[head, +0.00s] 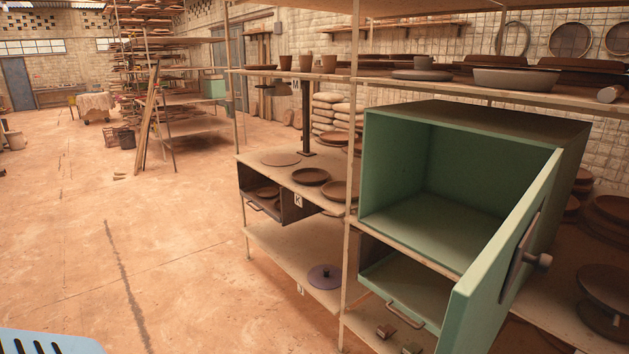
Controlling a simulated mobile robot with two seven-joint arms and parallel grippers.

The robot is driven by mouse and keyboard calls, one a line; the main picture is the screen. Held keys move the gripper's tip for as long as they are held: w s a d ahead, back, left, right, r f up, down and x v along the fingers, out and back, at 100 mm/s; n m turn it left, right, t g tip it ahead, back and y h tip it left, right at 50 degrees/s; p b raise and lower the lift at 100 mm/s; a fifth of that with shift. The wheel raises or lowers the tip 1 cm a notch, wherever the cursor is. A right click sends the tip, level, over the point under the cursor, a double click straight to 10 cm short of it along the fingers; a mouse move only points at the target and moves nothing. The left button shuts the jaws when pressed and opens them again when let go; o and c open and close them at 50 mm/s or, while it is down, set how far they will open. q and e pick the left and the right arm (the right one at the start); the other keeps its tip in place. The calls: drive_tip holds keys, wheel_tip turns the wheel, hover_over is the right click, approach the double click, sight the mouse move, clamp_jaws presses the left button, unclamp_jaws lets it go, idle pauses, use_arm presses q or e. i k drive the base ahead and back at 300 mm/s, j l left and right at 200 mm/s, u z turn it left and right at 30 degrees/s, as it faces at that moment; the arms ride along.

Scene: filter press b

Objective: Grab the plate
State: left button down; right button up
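Several plates are in view, and I cannot tell which one the task means. A dark brown round plate (311,177) lies on the middle shelf, left of the green cabinet. A flatter, paler brown disc (281,158) lies behind it to the left. Another brown plate (335,189) sits to its right, near the shelf post. A grey plate (423,75) lies on the upper shelf. A purple-grey disc with a small knob (325,277) lies on the lower shelf. Neither of my grippers is in view.
The green cabinet (378,160) stands open and looks empty; its door (505,245) swings out at right. A green drawer (405,290) below is pulled out. A dark drawer (262,200) holds brown dishes. A thin post (350,200) rises in front. The floor at left is clear.

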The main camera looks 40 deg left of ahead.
sight(308, 176)
drive_tip(key=j+z, duration=0.1)
drive_tip(key=j, duration=1.25)
drive_tip(key=i+j, duration=0.1)
drive_tip(key=j, duration=0.2)
drive_tip(key=i+j, duration=0.1)
drive_tip(key=j, duration=0.2)
drive_tip(key=j+z, duration=0.1)
drive_tip(key=j, duration=0.2)
drive_tip(key=i+j+z, duration=0.15)
drive_tip(key=i+j, duration=0.55)
drive_tip(key=j, duration=0.15)
